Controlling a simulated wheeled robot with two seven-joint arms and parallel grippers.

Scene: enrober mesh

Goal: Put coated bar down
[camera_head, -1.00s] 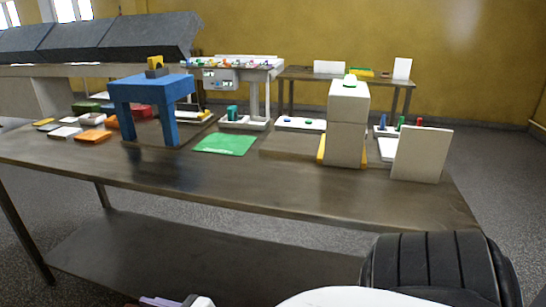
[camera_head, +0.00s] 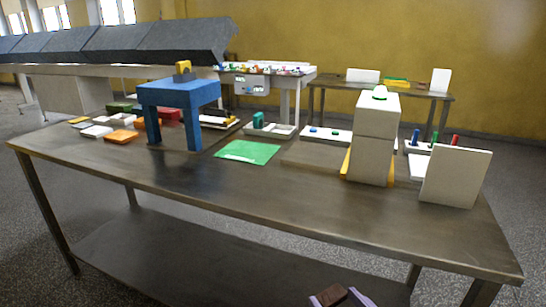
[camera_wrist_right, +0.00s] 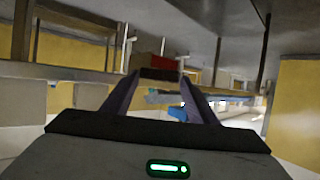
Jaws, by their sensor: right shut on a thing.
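My right gripper (camera_head: 342,298) shows at the bottom edge of the head view, in front of and below the table's front edge. Its two pale purple fingers are shut on the coated bar (camera_head: 330,294), a small dark brown block. In the right wrist view the bar (camera_wrist_right: 160,74) sits between the two fingertips (camera_wrist_right: 163,90). The bar is held in the air, apart from the metal table (camera_head: 235,190). The lower part of the gripper is cut off by the frame. My left gripper is not in view.
On the table stand a blue arch-shaped stand (camera_head: 180,95), a green mat (camera_head: 248,152), a tall beige block machine (camera_head: 375,135) and a white upright panel (camera_head: 456,176). Several small coloured boxes (camera_head: 120,136) lie at the left. The table's front strip is bare.

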